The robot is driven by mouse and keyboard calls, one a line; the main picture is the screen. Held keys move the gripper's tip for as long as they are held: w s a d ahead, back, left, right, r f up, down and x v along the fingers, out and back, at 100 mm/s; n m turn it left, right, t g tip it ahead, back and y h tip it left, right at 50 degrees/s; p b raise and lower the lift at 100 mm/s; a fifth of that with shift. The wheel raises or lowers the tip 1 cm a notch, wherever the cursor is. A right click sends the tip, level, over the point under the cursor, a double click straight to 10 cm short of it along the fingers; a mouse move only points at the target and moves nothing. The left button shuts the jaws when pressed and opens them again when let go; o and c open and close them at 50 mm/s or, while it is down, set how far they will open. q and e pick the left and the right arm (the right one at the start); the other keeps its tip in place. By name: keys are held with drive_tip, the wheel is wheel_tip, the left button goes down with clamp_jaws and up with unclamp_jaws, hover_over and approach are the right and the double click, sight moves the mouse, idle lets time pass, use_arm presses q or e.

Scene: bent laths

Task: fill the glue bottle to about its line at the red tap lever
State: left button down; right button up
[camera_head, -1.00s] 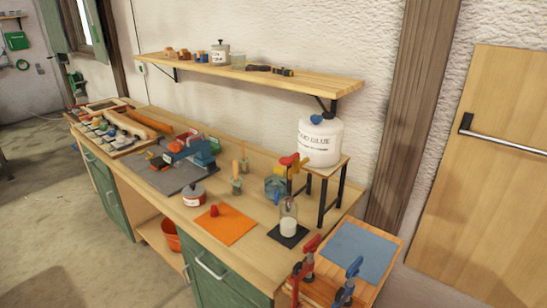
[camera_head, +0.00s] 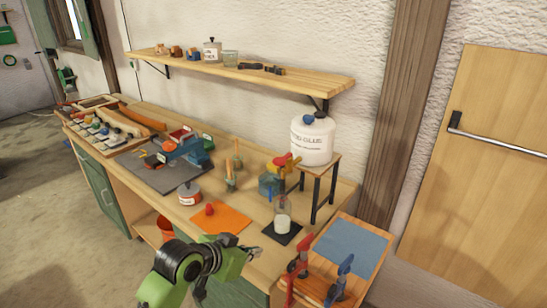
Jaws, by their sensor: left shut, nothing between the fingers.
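The glue bottle (camera_head: 283,222) is clear and stands upright on a black mat (camera_head: 270,233) near the bench's front edge. White glue shows in its lower part; its fill line is too small to make out. The red tap lever (camera_head: 281,160) sits above it at the front of the white wood-glue container (camera_head: 312,146), with a yellow part beside it. My left gripper (camera_head: 254,250) is shut and empty at the bench's front edge, below and left of the bottle, apart from it. My right gripper is out of view.
The container stands on a wooden stand with dark legs (camera_head: 315,199). A red cap (camera_head: 209,209) lies on an orange mat (camera_head: 232,220). Red and blue clamps (camera_head: 341,272) stand at the front right, before a blue mat (camera_head: 352,241). Tools crowd the bench's left side.

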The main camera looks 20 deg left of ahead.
use_arm(q)
drive_tip(key=w+a+r+t, duration=0.1)
drive_tip(key=w+r, duration=0.3)
drive_tip(key=r, duration=0.3)
drive_tip(key=w+a+r+t+h, duration=0.1)
drive_tip(key=w+a+r+t, duration=0.1)
drive_tip(key=w+r, duration=0.2)
drive_tip(key=w+a+r+t+h, duration=0.1)
drive_tip(key=w+r, duration=0.3)
drive_tip(key=r, duration=0.6)
drive_tip(key=shift+a+r+t, duration=0.3)
drive_tip(key=shift+a+r, duration=0.1)
drive_tip(key=p, duration=0.4)
hover_over(283, 159)
drive_tip(key=s+a, duration=0.2)
drive_tip(key=s, duration=0.2)
wheel_tip(283, 159, down, 2)
drive_tip(key=f+p, duration=0.1)
drive_tip(key=f, duration=0.1)
drive_tip(key=f+p, duration=0.1)
drive_tip(key=f, duration=0.1)
drive_tip(key=shift+w+f, duration=0.2)
drive_tip(key=shift+f, duration=0.1)
